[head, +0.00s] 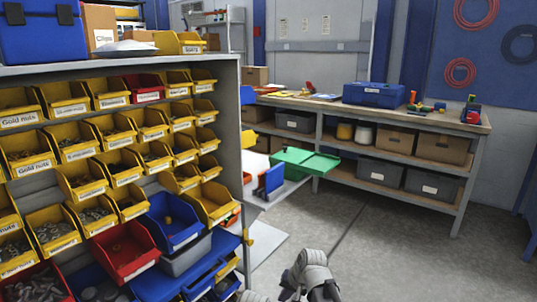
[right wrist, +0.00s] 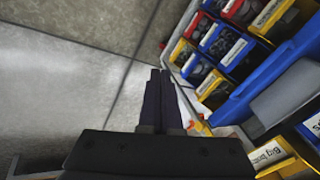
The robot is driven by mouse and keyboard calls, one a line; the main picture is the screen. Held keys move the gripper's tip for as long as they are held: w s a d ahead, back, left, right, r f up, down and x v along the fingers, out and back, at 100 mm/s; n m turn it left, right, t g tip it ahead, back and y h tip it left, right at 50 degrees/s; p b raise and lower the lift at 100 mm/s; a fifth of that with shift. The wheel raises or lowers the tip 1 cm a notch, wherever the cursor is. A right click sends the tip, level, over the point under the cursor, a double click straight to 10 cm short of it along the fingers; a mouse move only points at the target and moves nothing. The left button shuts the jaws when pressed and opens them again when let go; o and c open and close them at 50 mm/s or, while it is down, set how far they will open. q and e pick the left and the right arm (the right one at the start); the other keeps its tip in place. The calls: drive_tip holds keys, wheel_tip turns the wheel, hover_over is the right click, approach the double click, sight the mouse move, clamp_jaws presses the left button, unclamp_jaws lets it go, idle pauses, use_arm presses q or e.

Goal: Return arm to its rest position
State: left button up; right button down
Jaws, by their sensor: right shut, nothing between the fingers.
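My right arm (head: 310,275) shows at the bottom edge of the head view, low over the floor and to the right of the bin rack. In the right wrist view my right gripper (right wrist: 160,75) is shut, its two dark fingers side by side with nothing between them. Grey floor lies beyond the fingertips, and bins are to their right. A small pale part at the bottom edge of the head view, left of the right arm, is too cut off to identify. My left gripper cannot be made out.
A rack (head: 226,100) of yellow, red and blue bins fills the left. A green tray (head: 305,161) sticks out past it. A wooden workbench (head: 345,104) with a blue toolbox (head: 373,95) stands at the back. The floor (head: 400,240) at right is clear.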

drive_tip(key=s+d+f+n+g+h, duration=0.2)
drive_tip(key=s+d+n+h, duration=0.1)
drive_tip(key=s+d, duration=1.1)
drive_tip(key=s+a+r+n+p, duration=0.1)
drive_tip(key=s+a+r+p, duration=0.1)
drive_tip(key=a+r+p, duration=0.2)
drive_tip(key=s+a+r+n+g+h+p, duration=0.1)
drive_tip(key=a+r+p, duration=0.3)
drive_tip(key=r+p, duration=0.7)
drive_tip(key=s+a+r+n+p, duration=0.1)
drive_tip(key=s+a+r+p, duration=0.2)
drive_tip(key=r+p, duration=0.5)
drive_tip(key=shift+s+a+r+n+h, duration=0.15)
drive_tip(key=shift+a+r+n+h, duration=0.2)
drive_tip(key=shift+a, duration=0.35)
